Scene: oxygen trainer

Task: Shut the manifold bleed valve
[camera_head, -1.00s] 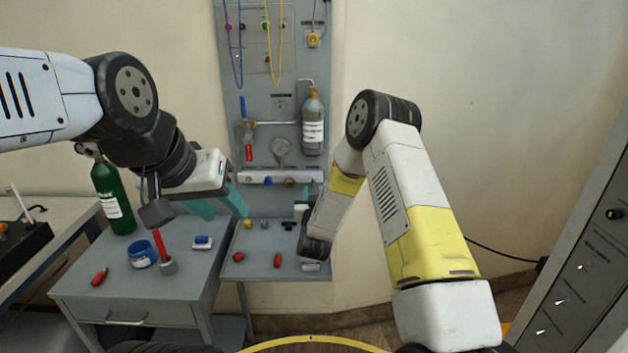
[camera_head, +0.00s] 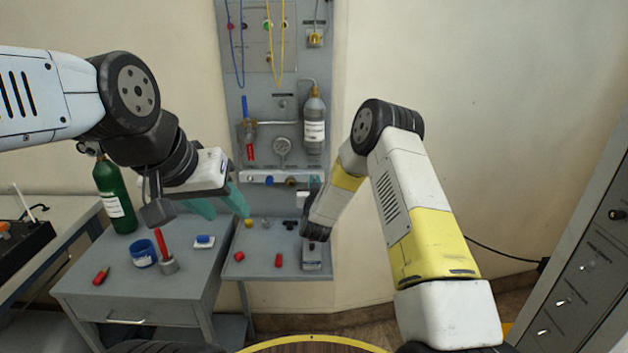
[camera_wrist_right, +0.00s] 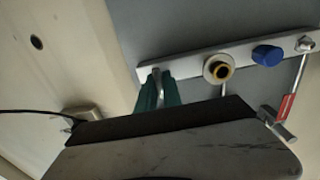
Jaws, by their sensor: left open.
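The manifold is a pale bar (camera_head: 254,178) low on the grey wall panel, also in the right wrist view (camera_wrist_right: 195,64). It carries a brass port (camera_wrist_right: 218,69) and a blue cap (camera_wrist_right: 267,55). At its end in the wrist view is a small metal stem (camera_wrist_right: 157,78), possibly the bleed valve. My right gripper (camera_wrist_right: 159,92) has its teal fingers on either side of this stem; I cannot tell whether they touch it. In the head view its tips (camera_head: 314,182) are at the bar's right end, mostly hidden by my wrist. My left gripper (camera_head: 222,205) is open and empty above the tables.
Small loose parts lie on the grey shelf (camera_head: 262,263) below. A green cylinder (camera_head: 113,198) stands at left. Floor-side space right of my right arm looks clear.

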